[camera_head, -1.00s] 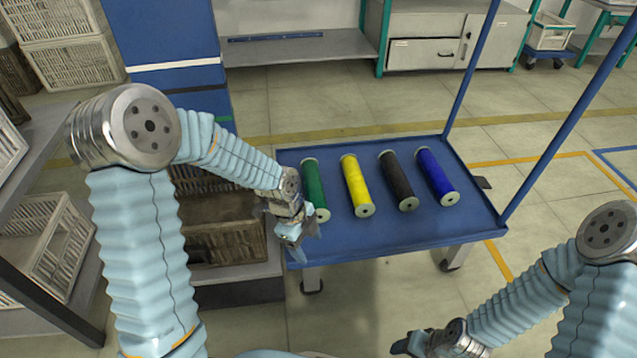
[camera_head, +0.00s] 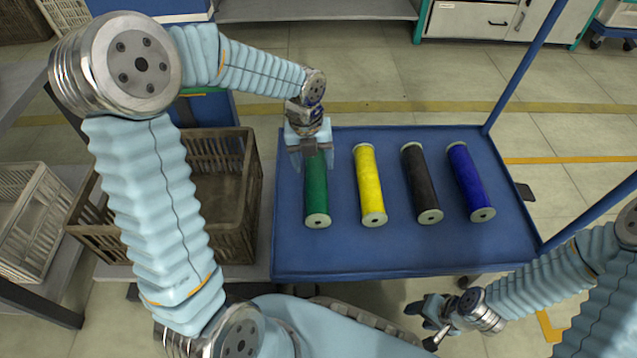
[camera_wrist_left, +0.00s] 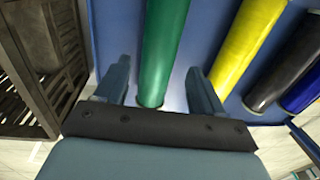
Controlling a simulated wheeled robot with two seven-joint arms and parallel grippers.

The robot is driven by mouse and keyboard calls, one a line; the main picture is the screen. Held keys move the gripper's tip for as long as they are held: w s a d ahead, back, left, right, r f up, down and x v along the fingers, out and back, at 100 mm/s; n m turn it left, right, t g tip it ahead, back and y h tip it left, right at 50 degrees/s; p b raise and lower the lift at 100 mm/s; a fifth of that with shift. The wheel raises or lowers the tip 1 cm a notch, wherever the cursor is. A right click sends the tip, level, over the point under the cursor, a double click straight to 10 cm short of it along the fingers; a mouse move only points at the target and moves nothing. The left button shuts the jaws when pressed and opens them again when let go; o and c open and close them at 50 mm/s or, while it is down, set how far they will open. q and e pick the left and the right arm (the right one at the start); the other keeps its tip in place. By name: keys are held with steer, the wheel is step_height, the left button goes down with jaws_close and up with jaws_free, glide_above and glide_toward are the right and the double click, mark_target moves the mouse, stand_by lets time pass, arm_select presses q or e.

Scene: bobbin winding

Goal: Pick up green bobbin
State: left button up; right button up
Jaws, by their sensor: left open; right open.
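The green bobbin (camera_head: 316,190) lies on the blue cart top at the left end of a row of bobbins. My left gripper (camera_head: 313,168) is open above the far part of the green bobbin and hides its far end in the head view. In the left wrist view the green bobbin (camera_wrist_left: 163,50) runs between the two spread fingers of my left gripper (camera_wrist_left: 160,88), with a gap visible on each side. My right gripper (camera_head: 432,318) is open and empty, low at the front of the cart, away from the bobbins.
Yellow (camera_head: 370,187), black (camera_head: 421,185) and blue (camera_head: 470,183) bobbins lie to the right on the cart (camera_head: 400,255). The yellow one is close to my left gripper's right finger in the wrist view. A brown crate (camera_head: 240,205) stands left of the cart. Blue posts rise at its right.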

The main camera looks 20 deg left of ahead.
mark_target(315, 177)
arm_select(q)
step_height(315, 177, down, 3)
steer(key=shift+d+f, duration=0.1)
steer(key=shift+d, duration=0.05)
steer(key=f, duration=0.1)
steer(key=f+b, duration=0.1)
steer(key=f, duration=0.1)
steer(key=f+b, duration=0.1)
steer(key=f, duration=0.1)
steer(key=shift+d, duration=0.25)
steer(key=c, duration=0.9)
steer(key=shift+r, duration=0.1)
